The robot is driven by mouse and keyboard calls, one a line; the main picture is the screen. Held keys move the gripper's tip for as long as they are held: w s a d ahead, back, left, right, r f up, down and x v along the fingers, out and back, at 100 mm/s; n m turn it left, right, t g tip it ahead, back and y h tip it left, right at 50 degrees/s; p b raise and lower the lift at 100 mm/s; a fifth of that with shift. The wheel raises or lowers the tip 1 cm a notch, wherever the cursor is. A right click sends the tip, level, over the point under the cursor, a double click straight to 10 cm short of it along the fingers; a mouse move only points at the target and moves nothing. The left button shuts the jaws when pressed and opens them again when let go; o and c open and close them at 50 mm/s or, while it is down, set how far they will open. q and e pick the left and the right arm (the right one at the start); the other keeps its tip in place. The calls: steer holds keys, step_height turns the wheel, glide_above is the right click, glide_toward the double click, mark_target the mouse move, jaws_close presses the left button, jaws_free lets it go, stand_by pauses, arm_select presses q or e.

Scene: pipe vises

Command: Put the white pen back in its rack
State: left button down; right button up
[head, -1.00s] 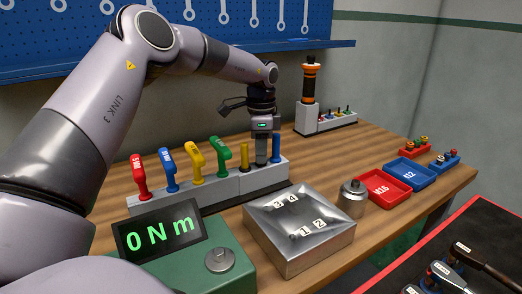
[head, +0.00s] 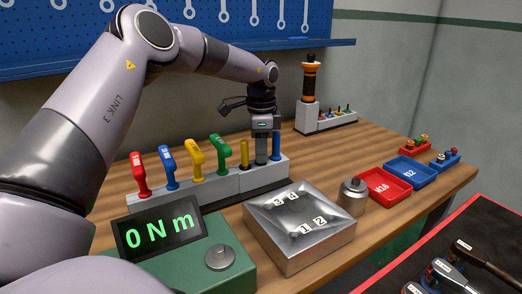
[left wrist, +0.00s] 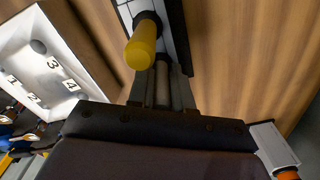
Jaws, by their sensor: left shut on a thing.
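My left gripper (head: 261,160) points down over the right part of the grey rack (head: 226,184) on the bench. It is between a yellow pen (head: 244,152) and a blue pen (head: 276,142), both upright in the rack. In the left wrist view the gripper (left wrist: 163,100) is shut on a pale shaft, the white pen (left wrist: 160,78), which lies close beside the yellow pen (left wrist: 141,48). The fingers hide the white pen in the head view. Whether its lower end is seated in the rack cannot be told. My right gripper is not in view.
Red, blue, yellow and green handles (head: 219,153) stand in the rack's left part. In front are a metal plate (head: 298,230) with numbered tags and a torque display (head: 160,231). Red and blue trays (head: 411,174) lie right; an orange-black tool (head: 309,85) stands behind.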

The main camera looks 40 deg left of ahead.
arm_select(q)
steer(key=shift+s+f, duration=0.1)
steer(key=shift+f, duration=0.1)
steer(key=c, duration=1)
jaws_free()
steer(key=shift+o, duration=0.2)
steer(key=shift+r, duration=3.55)
